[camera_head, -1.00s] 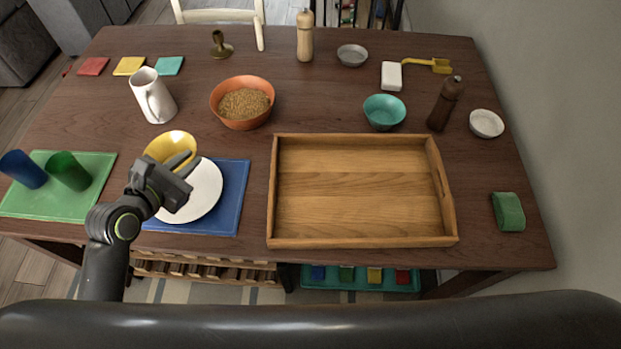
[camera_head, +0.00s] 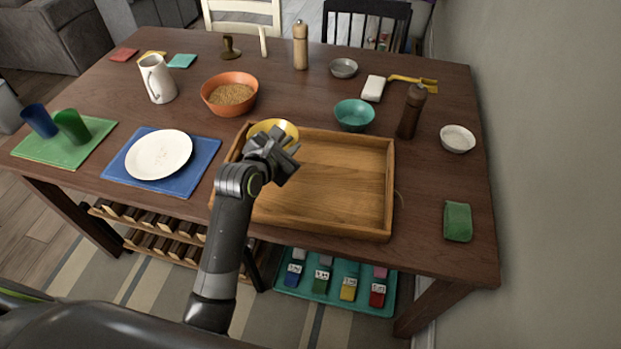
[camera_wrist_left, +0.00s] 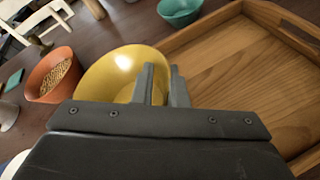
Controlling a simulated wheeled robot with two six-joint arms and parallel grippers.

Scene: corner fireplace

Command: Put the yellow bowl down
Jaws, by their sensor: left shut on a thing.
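The yellow bowl (camera_head: 285,127) is at the far left part of the wooden tray (camera_head: 330,205) in the head view, partly hidden by my gripper. My left gripper (camera_head: 281,147) is shut on the bowl's near rim. In the left wrist view the bowl (camera_wrist_left: 105,80) opens toward the camera, with the fingers (camera_wrist_left: 160,85) at its right side. It overlaps the tray's left corner in the picture; I cannot tell whether it touches the tray. My right gripper is not in view.
The tray floor is otherwise empty. An orange bowl of grain (camera_head: 230,94) stands left of the tray, and a teal bowl (camera_head: 355,115) stands behind it. A white plate (camera_head: 159,155) lies on a blue mat (camera_head: 198,172). A brown mill (camera_head: 411,112) stands to the right.

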